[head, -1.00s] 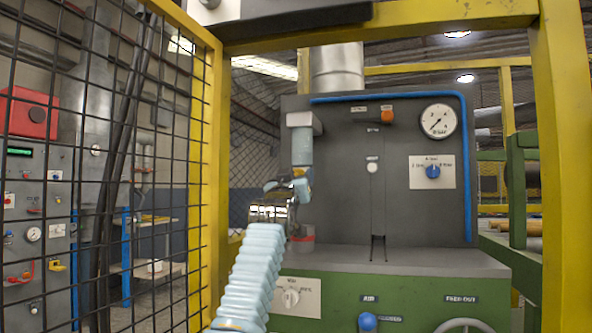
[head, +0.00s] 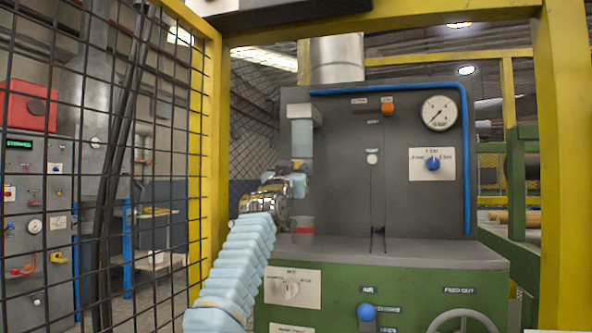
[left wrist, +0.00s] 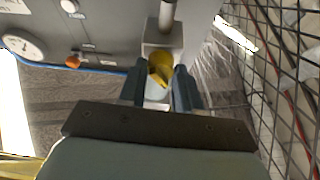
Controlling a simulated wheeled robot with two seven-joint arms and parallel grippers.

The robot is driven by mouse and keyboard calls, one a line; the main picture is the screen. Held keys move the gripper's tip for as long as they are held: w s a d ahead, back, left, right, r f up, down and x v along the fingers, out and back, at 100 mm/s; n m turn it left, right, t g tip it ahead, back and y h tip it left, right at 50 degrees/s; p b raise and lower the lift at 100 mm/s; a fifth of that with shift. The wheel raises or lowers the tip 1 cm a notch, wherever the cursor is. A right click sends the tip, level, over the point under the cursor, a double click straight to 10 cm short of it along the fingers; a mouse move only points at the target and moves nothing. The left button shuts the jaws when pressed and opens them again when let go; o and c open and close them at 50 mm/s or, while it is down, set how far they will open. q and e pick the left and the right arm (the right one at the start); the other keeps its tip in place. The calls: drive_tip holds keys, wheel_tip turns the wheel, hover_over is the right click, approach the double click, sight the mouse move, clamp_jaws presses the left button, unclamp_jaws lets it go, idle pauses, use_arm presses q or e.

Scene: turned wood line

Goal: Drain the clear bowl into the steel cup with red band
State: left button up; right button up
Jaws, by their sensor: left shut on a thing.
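The steel cup with red band (head: 302,231) stands upright on the grey ledge of the machine. My left gripper (head: 298,180) is just above and slightly left of the cup, below a fixed spout. In the left wrist view the fingers (left wrist: 160,76) are close together around a small thing with a yellow part, seen against the spout's block. I take this for the clear bowl (left wrist: 160,66), but its clear walls are hard to make out. The wrist view is upside down. What is inside the cup is hidden. My right gripper is not in view.
The spout block (head: 303,113) and its pipe hang close above my gripper. The grey ledge (head: 400,252) is clear right of the cup. A yellow frame post (head: 213,180) and wire mesh stand left of my arm. A gauge (head: 439,113) is on the back panel.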

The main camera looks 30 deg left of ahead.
use_arm(q)
drive_tip(key=shift+m+h, duration=0.4)
drive_tip(key=shift+m, duration=0.2)
drive_tip(key=o, duration=1)
drive_tip(key=shift+o, duration=0.2)
drive_tip(key=b+v, duration=1.2)
drive_tip(key=v, duration=0.1)
drive_tip(key=shift+s+f+b, duration=0.25)
drive_tip(key=shift+s+b, duration=0.1)
drive_tip(key=shift+b, duration=0.05)
